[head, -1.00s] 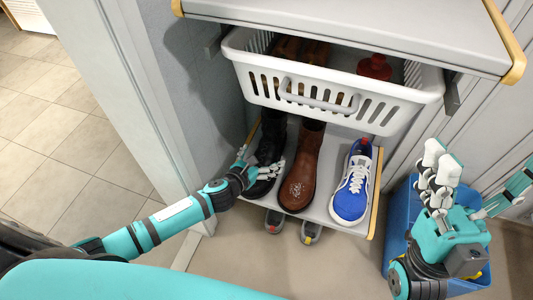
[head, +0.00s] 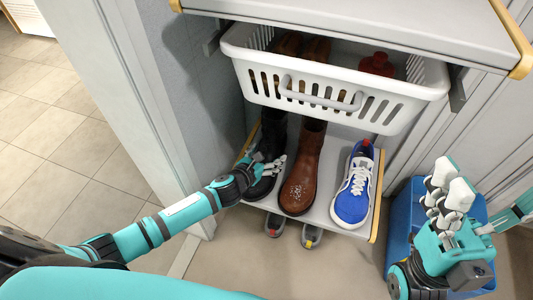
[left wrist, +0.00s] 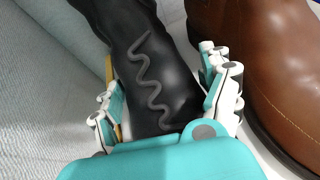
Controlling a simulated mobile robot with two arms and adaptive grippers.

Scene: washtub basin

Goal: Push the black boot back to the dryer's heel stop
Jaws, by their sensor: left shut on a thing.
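The black boot (head: 272,135) stands upright at the left end of the low shelf (head: 330,221) under the basket, its toe facing me. In the left wrist view its dark front (left wrist: 165,60) carries a wavy grey line. My left gripper (head: 268,172) is shut on the boot's lower front, with fingers on both sides of it; they also show in the left wrist view (left wrist: 165,100). The boot's heel and any heel stop behind it are hidden. My right gripper (head: 447,190) is above a blue bin, away from the boots; its finger opening is unclear.
A brown boot (head: 303,170) stands close to the right of the black boot, then a blue sneaker (head: 355,185). A white basket (head: 335,100) overhangs the shelf. A grey wall is close on the left. Grey shoes (head: 312,235) poke out below. The blue bin (head: 405,215) is at right.

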